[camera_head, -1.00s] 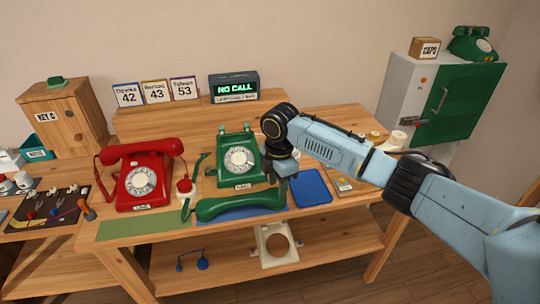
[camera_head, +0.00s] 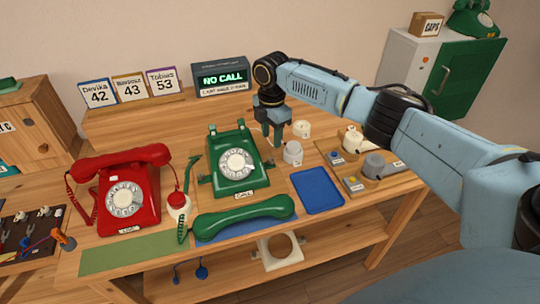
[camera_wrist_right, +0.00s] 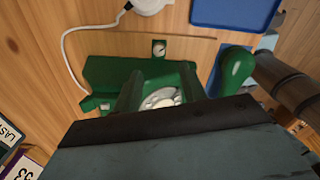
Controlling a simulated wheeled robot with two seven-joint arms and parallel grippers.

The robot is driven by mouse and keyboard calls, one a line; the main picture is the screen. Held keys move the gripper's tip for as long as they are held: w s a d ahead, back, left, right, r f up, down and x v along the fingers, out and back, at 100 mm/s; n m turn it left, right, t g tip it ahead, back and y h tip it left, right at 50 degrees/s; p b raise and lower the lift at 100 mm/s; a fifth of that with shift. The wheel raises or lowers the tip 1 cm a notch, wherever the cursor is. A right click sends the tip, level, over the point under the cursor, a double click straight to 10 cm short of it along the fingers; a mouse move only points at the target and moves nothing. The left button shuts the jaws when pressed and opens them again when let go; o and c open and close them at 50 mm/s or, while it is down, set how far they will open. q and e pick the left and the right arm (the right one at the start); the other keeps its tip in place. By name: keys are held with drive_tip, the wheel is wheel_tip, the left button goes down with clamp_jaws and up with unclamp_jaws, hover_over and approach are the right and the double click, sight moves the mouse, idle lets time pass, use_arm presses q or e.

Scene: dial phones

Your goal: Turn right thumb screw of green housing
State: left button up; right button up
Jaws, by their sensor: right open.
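The green housing (camera_head: 236,168) is a dial phone on the table, with a white dial facing front. Its green handset (camera_head: 243,217) lies apart in front. In the right wrist view the housing (camera_wrist_right: 105,72) lies below the fingers, and the right thumb screw (camera_wrist_right: 158,48) shows as a small round metal knob beside its edge. My right gripper (camera_head: 273,138) is open and empty, pointing down at the housing's back right. Its fingers (camera_wrist_right: 160,92) appear above the housing, apart from the screw in that picture. Contact cannot be told. My left gripper is out of view.
A blue tray (camera_head: 317,190) lies right of the housing. Grey and white knobs (camera_head: 293,152) stand close to my gripper. A NO CALL display (camera_head: 221,77) stands behind.

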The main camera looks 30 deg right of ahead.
hover_over(271, 159)
wheel_tip(271, 159, down, 4)
drive_tip(key=shift+f+b, duration=0.15)
drive_tip(key=shift+b, duration=0.15)
wheel_tip(271, 159, down, 4)
drive_tip(key=shift+f+b, duration=0.15)
drive_tip(key=shift+b, duration=0.25)
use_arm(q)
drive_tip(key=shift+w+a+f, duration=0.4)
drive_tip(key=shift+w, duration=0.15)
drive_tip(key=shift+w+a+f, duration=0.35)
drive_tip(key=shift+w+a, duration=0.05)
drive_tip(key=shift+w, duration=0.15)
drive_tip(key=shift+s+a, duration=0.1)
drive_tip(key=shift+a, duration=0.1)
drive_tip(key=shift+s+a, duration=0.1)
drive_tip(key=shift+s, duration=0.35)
use_arm(e)
clamp_jaws()
